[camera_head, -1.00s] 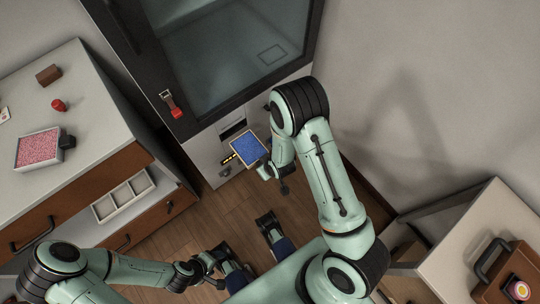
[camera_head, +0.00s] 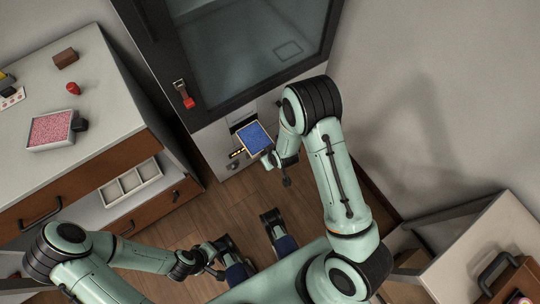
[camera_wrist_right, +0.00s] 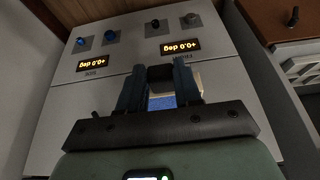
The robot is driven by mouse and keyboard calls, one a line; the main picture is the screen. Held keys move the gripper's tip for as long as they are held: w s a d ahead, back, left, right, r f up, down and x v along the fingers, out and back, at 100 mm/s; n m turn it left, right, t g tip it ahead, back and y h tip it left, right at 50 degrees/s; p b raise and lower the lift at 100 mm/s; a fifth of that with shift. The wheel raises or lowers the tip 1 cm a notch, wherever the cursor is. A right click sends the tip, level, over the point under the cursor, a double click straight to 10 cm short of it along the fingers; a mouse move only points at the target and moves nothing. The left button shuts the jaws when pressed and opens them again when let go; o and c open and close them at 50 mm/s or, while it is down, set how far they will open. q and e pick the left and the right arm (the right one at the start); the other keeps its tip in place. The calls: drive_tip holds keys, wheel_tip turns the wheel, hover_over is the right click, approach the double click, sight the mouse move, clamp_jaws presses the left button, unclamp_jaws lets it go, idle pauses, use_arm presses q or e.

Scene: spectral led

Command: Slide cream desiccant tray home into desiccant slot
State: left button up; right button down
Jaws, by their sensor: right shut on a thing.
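The cream desiccant tray (camera_head: 257,138), filled with blue beads, is at the lower front of the cabinet. A dark slot opening (camera_head: 243,123) shows just beyond its far edge; I cannot tell whether the tray's edge is inside it. My right gripper (camera_head: 268,160) is shut on the tray's near end. In the right wrist view, my right gripper's fingers (camera_wrist_right: 160,88) flank a dark block, with blue tray contents (camera_wrist_right: 162,102) showing between them. My left gripper (camera_head: 213,257) hangs low at bottom centre, away from the tray; its jaws are unclear.
The cabinet has a glass door (camera_head: 255,45) and a red-tagged latch (camera_head: 185,96). Amber displays (camera_wrist_right: 95,62) and knobs sit on its panel. A tray of pink beads (camera_head: 50,129) lies on the left counter, above an open drawer with a white divided tray (camera_head: 131,183).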

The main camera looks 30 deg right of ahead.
sight(250, 131)
drive_tip(key=shift+w, duration=0.1)
drive_tip(key=shift+w+a+b, duration=0.2)
drive_tip(key=shift+w+b, duration=0.3)
drive_tip(key=shift+w, duration=2.3)
drive_tip(key=shift+w, duration=0.2)
drive_tip(key=shift+w+a+f+b, duration=0.15)
drive_tip(key=shift+w+b, duration=0.45)
drive_tip(key=shift+w, duration=1)
drive_tip(key=shift+w+a+f+b, duration=0.1)
drive_tip(key=shift+w+b, duration=0.35)
drive_tip(key=shift+w, duration=0.6)
drive_tip(key=shift+w+a+f+b, duration=0.1)
drive_tip(key=shift+w+b, duration=0.35)
drive_tip(key=shift+w, duration=0.6)
